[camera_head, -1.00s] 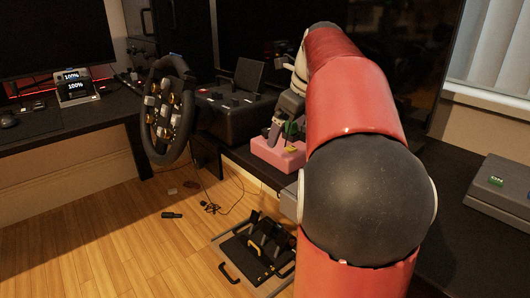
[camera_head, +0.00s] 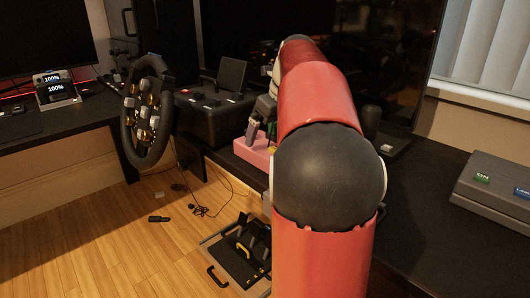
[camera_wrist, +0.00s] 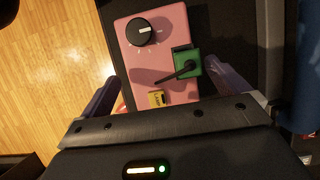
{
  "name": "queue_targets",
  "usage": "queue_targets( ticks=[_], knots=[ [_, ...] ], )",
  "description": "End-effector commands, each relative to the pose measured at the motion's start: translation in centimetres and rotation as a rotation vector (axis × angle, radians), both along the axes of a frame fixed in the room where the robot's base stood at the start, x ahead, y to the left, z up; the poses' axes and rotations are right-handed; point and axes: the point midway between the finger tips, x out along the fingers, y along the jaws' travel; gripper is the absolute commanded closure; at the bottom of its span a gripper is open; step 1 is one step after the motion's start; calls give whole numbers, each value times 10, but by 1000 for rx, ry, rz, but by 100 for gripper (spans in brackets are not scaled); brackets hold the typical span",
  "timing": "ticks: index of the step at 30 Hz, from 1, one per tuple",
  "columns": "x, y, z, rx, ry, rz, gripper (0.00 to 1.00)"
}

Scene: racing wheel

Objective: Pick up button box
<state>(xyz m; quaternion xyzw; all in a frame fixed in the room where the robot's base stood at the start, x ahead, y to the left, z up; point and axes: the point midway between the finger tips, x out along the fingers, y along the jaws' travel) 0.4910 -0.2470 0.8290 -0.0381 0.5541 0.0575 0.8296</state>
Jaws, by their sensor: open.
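The button box is a pink box (camera_head: 249,151) on the dark desk in the head view, partly hidden behind my arm. In the wrist view the pink box (camera_wrist: 168,72) carries a black round knob, a green block with a dark lever, and a small yellow button. My gripper (camera_wrist: 166,80) is open, with one finger towards each long side of the box in the picture. It also shows in the head view (camera_head: 252,132), close above the box. Nothing is held. Whether the fingers touch the box cannot be told.
A steering wheel (camera_head: 147,112) on a dark base stands left of the box. A grey box with green and blue buttons (camera_head: 497,187) lies on the desk at right. Pedals (camera_head: 246,252) stand on the wooden floor below. A dark monitor is behind my arm.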

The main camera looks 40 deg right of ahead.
Motion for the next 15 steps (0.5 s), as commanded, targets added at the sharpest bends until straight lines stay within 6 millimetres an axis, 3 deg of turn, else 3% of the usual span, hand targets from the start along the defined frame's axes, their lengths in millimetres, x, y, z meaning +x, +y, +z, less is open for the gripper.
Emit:
queue_targets(
  ticks=[6,15],
  knots=[
    [12,4,-31,1,2,0,0],
    [15,4,-36,0,0,1,0]
  ],
)
